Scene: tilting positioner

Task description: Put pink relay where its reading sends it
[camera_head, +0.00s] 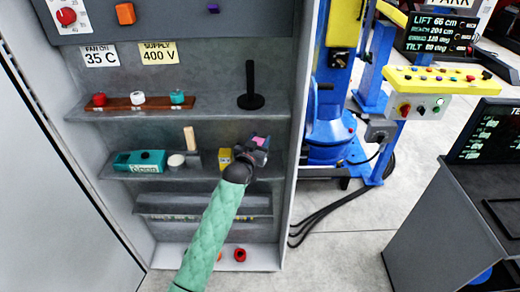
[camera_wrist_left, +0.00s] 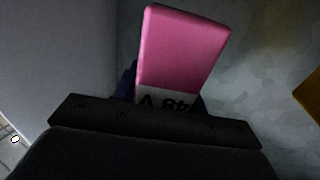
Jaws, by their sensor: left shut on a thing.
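The pink relay (camera_head: 261,141) is held in my left gripper (camera_head: 258,153), in front of the cabinet's middle shelf near its right side. In the left wrist view the pink relay (camera_wrist_left: 183,48) stands out tilted beyond the gripper, which hides its lower part. Its white label (camera_wrist_left: 168,99) appears upside down and seems to read 48 V. My left gripper (camera_wrist_left: 160,118) is shut on the relay. My right gripper is in neither view.
The middle shelf (camera_head: 205,172) holds a teal box (camera_head: 140,161), a wooden-handled tool (camera_head: 190,139) and a yellow block (camera_head: 225,158). Above are a rack of coloured knobs (camera_head: 138,101) and a black stand (camera_head: 250,88). A lower ledge (camera_head: 165,203) has partly hidden labels. A terminal (camera_head: 485,132) stands right.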

